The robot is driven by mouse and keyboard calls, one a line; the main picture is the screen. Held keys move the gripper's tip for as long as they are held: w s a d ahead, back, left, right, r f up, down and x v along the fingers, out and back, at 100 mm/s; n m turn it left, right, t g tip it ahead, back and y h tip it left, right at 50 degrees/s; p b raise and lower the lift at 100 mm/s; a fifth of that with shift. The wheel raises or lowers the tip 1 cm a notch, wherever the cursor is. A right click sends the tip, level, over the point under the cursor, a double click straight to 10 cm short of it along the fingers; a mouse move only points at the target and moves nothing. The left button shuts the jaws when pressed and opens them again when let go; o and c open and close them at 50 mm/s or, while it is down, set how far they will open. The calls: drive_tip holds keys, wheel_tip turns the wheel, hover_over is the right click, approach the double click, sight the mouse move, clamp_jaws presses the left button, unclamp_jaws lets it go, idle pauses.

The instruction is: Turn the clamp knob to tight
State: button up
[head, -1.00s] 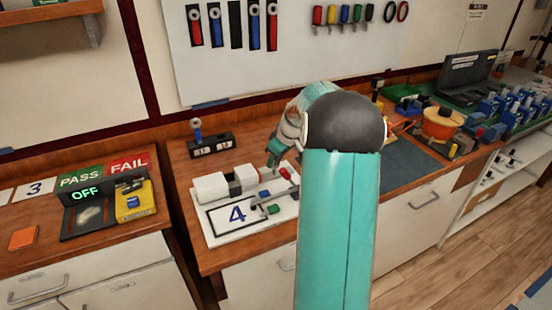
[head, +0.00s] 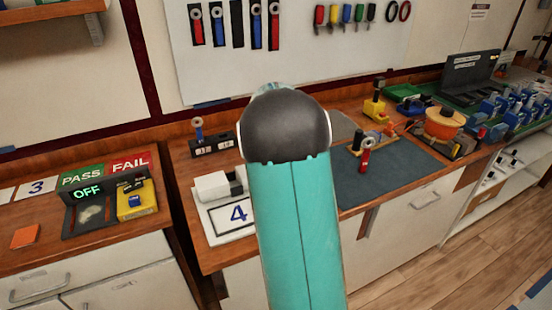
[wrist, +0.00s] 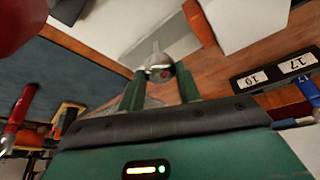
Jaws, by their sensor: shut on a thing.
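A small grey knob-like piece with a red spot (wrist: 158,66) sits between the two green fingers of my gripper (wrist: 160,76) in the wrist view. The gripper is shut on it, and I take it to be the clamp knob; I cannot read any tight mark or its turn angle.
A black block labelled 17 and 19 (wrist: 275,72) stands near the gripper. A blue-grey mat (head: 405,170) with a red-handled tool (head: 366,155) lies to the right. The PASS/FAIL station (head: 105,205) is at left. A red shape (wrist: 18,22) looms close in the wrist view.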

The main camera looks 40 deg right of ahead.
drive_tip(key=m, duration=0.2)
drive_tip(key=m+g, duration=0.1)
drive_tip(key=m, duration=0.1)
drive_tip(key=m+g+h, duration=0.1)
drive_tip(key=m, duration=0.1)
drive_tip(key=shift+w+a+m, duration=0.15)
drive_tip(key=shift+w+m, duration=0.1)
drive_tip(key=shift+m, duration=0.05)
drive_tip(key=m+g, duration=0.1)
drive_tip(key=m, duration=0.2)
drive_tip(key=m+g, duration=0.1)
drive_tip(key=m, duration=0.2)
drive_tip(key=shift+w+g, duration=0.15)
drive_tip(key=shift+g, duration=0.15)
drive_tip(key=o, duration=1)
drive_tip(key=shift+c, duration=0.2)
drive_tip(key=v, duration=1.3)
drive_tip(key=shift+a+r, duration=0.15)
drive_tip(key=shift+r, duration=0.15)
